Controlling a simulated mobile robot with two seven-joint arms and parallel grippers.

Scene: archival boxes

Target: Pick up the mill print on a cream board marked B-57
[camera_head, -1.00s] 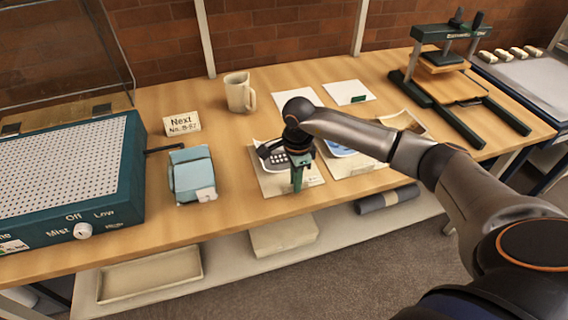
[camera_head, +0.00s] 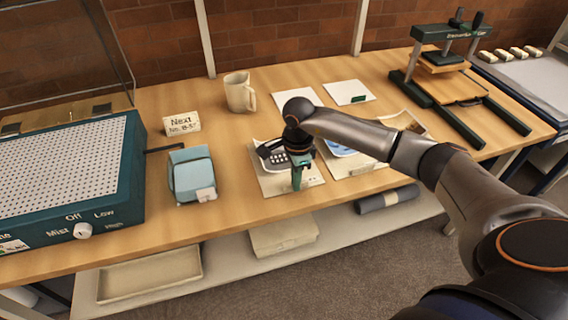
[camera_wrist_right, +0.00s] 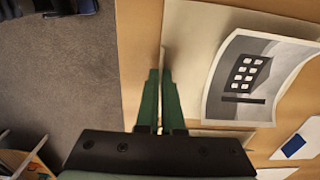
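The mill print, a grey picture of a dark building with pale windows, lies on a cream board (camera_head: 272,184) at the table's front edge. In the right wrist view the mill print (camera_wrist_right: 245,80) is to the right of the fingers. My right gripper (camera_head: 297,186) points down at the board's front part, partly covering it. In the right wrist view its green fingers (camera_wrist_right: 161,74) are close together with a thin pale upright edge of the board between their tips. The board's marking is not readable. My left gripper is not in view.
A second board (camera_head: 352,164) with a blue print lies close on the right. A card (camera_head: 182,123) reads "Next No. B-57". A blue box (camera_head: 192,174), a mug (camera_head: 239,92), a teal suction table (camera_head: 70,180) and a press (camera_head: 455,80) also stand there.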

